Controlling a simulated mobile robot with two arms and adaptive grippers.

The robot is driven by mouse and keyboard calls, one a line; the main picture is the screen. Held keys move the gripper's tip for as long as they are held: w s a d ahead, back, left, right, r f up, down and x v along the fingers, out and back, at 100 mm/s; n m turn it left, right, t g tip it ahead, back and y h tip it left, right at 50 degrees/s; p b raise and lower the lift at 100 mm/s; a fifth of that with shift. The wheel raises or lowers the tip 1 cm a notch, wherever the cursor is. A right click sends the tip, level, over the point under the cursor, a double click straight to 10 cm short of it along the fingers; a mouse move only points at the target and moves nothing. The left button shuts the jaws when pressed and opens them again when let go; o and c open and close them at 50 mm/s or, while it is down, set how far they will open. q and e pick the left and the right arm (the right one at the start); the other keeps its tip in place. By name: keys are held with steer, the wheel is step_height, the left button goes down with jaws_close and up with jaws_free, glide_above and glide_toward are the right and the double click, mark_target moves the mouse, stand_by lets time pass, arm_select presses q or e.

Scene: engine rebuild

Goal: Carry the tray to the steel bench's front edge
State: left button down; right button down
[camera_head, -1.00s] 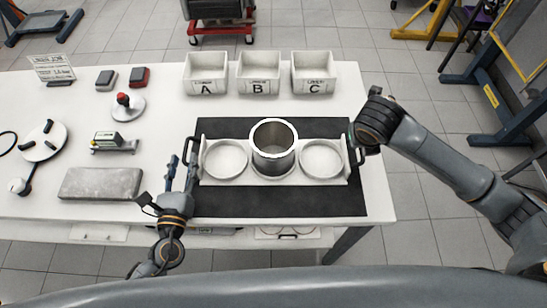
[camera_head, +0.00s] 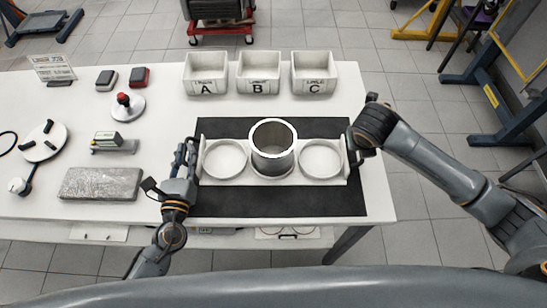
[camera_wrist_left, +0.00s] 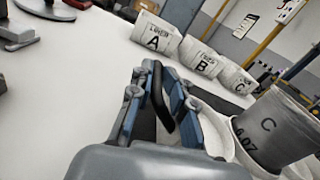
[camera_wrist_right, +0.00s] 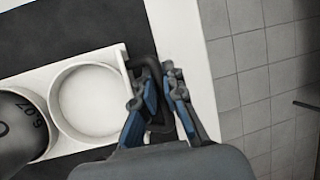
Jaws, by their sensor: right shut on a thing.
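The white tray (camera_head: 322,161) lies on a dark mat (camera_head: 280,204) on the bench, with round recesses and a black handle at each end. A grey metal cylinder (camera_head: 273,152) stands in its middle recess; the side recesses look empty. My left gripper (camera_head: 185,157) is at the tray's left handle. In the left wrist view its fingers stand apart with the black handle (camera_wrist_left: 160,98) between them. My right gripper (camera_head: 355,150) is shut on the right handle; in the right wrist view the handle (camera_wrist_right: 143,64) runs between its fingers.
White bins A (camera_head: 206,87), B (camera_head: 259,87) and C (camera_head: 313,88) stand behind the mat. A grey slab (camera_head: 101,184) lies left of my left gripper, with small devices behind it. The mat in front of the tray is clear.

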arm_select(q)
steer(key=shift+a, duration=0.15)
arm_select(e)
steer(key=shift+w+d+r, duration=0.1)
steer(key=shift+d+r, duration=0.05)
steer(key=shift+d, duration=0.1)
